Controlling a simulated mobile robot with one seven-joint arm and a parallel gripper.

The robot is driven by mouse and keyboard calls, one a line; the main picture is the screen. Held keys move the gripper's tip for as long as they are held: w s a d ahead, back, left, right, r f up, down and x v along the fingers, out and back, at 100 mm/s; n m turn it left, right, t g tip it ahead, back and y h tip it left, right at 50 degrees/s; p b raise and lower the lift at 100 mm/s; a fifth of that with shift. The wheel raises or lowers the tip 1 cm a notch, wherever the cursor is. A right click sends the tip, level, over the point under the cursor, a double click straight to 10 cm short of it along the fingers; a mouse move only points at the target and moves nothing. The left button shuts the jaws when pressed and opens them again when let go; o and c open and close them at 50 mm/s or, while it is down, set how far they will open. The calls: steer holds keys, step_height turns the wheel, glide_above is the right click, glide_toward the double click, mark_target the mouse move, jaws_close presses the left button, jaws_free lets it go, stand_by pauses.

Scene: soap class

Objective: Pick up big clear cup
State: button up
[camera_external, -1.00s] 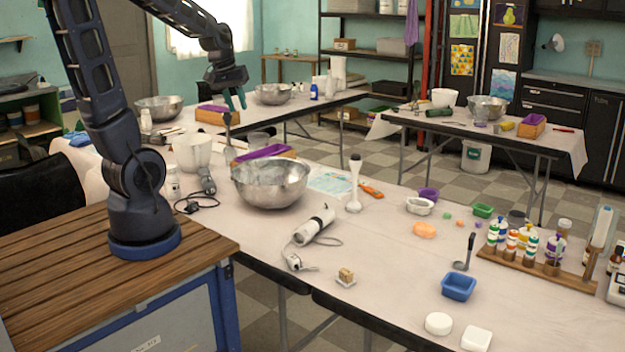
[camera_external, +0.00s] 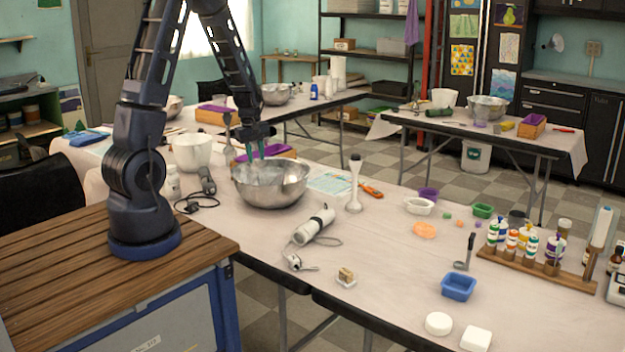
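My gripper (camera_external: 255,152) points down just behind the steel mixing bowl, beside the wooden box with the purple lining. The clear cup that stood behind the bowl is now hidden by my gripper and wrist. I cannot tell whether the fingers are around the cup, beside it or above it.
The steel bowl (camera_external: 271,184) stands right in front of my gripper, and the purple-lined box (camera_external: 283,152) is close by. A white pitcher (camera_external: 193,152) is to the left, a white hand blender (camera_external: 354,184) to the right. The front table middle (camera_external: 385,265) is mostly clear.

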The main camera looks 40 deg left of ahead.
steer(key=shift+n, duration=0.4)
steer(key=shift+w+f, duration=0.25)
steer(key=shift+f, duration=1.95)
steer(key=shift+w+f, duration=0.2)
steer(key=shift+f, duration=2.05)
steer(key=shift+w+f, duration=0.25)
steer(key=shift+f, duration=1.95)
jaws_close()
